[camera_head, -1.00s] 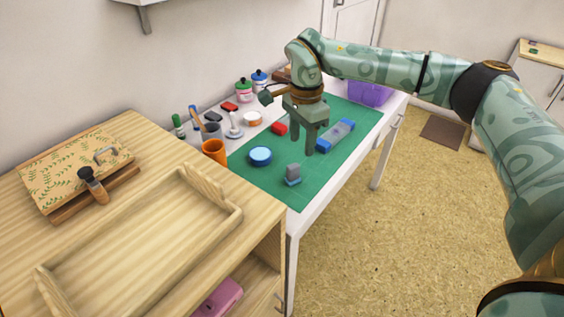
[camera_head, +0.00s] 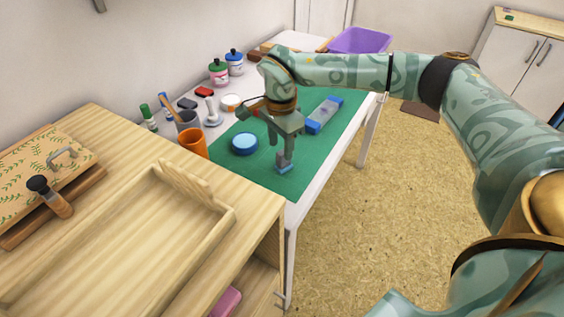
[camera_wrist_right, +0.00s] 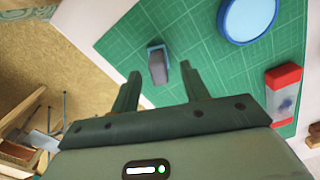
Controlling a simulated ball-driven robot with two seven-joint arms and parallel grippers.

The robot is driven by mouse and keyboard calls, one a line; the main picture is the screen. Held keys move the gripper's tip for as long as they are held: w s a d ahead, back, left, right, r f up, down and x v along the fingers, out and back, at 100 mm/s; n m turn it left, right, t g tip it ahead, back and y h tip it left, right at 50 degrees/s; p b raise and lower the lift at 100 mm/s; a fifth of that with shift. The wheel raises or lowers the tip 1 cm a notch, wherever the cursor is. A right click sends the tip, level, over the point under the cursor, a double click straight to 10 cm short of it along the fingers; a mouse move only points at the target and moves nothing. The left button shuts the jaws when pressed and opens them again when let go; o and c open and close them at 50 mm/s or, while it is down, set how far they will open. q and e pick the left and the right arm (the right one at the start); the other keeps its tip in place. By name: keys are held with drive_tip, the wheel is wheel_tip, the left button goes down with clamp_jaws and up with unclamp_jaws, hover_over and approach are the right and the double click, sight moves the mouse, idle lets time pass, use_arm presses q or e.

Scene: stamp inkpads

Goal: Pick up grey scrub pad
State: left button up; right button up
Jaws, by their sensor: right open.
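The grey scrub pad (camera_head: 285,168), a small grey block with a blue edge, is on the green mat (camera_head: 283,189) near its front edge. In the right wrist view the pad (camera_wrist_right: 158,66) lies ahead, between the lines of my two fingers. My right gripper (camera_head: 281,150) is open and empty, close above the pad in the head view and partly hiding it. Its fingertips show apart in the right wrist view (camera_wrist_right: 160,71). I cannot tell whether they touch the pad. My left gripper is not in view.
A round blue tin (camera_head: 245,143) is left of the pad. A clear case with blue ends (camera_head: 324,115) lies behind it to the right. An orange cup (camera_head: 193,144) stands at the left. A wooden tray (camera_head: 225,226) is on the nearer cabinet. Bare mat surrounds the pad.

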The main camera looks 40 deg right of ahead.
drive_tip(key=f+b, duration=0.1)
drive_tip(key=f, duration=0.2)
drive_tip(key=f+b, duration=0.1)
drive_tip(key=f, duration=0.1)
drive_tip(key=shift+s+d+f+b, duration=0.1)
drive_tip(key=shift+s+d+b, duration=0.05)
drive_tip(key=shift+d+b, duration=0.2)
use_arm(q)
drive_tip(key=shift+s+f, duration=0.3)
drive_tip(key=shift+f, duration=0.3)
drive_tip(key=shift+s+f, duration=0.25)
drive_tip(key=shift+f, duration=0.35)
use_arm(e)
drive_tip(key=shift+r, duration=0.2)
clamp_jaws()
